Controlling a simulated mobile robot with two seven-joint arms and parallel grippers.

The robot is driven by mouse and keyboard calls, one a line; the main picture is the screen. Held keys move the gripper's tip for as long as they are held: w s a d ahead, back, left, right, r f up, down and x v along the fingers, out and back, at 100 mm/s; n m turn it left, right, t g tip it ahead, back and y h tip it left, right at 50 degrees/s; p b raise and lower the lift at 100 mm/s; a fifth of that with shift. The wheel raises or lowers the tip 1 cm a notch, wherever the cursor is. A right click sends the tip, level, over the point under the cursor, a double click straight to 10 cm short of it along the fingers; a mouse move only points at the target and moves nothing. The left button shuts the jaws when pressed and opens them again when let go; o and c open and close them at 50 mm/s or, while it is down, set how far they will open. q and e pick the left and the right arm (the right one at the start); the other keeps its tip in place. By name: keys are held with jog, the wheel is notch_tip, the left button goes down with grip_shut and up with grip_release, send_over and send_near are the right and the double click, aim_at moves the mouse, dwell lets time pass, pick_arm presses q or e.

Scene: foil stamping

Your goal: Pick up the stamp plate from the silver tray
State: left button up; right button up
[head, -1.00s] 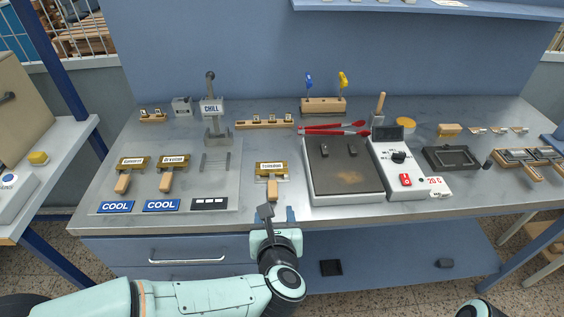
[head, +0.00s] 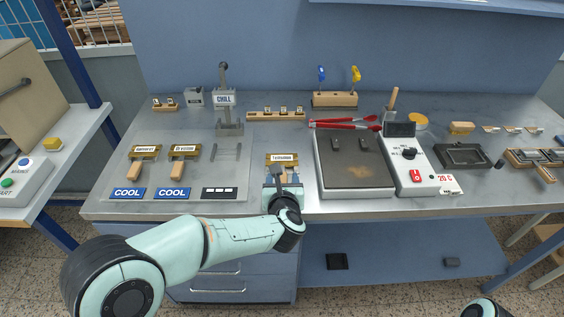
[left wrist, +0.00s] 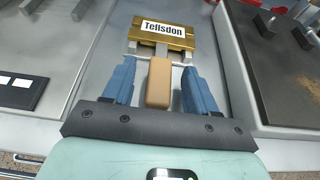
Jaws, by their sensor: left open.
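My left gripper (head: 283,184) is open at the front of this plate. In the left wrist view its blue fingers (left wrist: 159,83) stand on either side of the wooden handle (left wrist: 159,84), with a gap visible on both sides. Two similar stamp plates (head: 145,149) (head: 185,150) lie on the grey sheet (head: 235,185). My right gripper is out of view.
A dark hot plate (head: 354,177) stands close right of the stamp plate, with a white control box (head: 415,172) beside it. Red tongs (head: 345,123) lie behind it. The chill stand (head: 228,112) is at the back left. COOL labels (head: 172,193) lie in front.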

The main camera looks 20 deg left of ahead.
pick_arm(q)
jog(key=shift+w, duration=0.1)
jog(key=shift+c, duration=0.3)
jog(key=c, duration=1)
grip_shut()
jog(key=shift+r, duration=0.1)
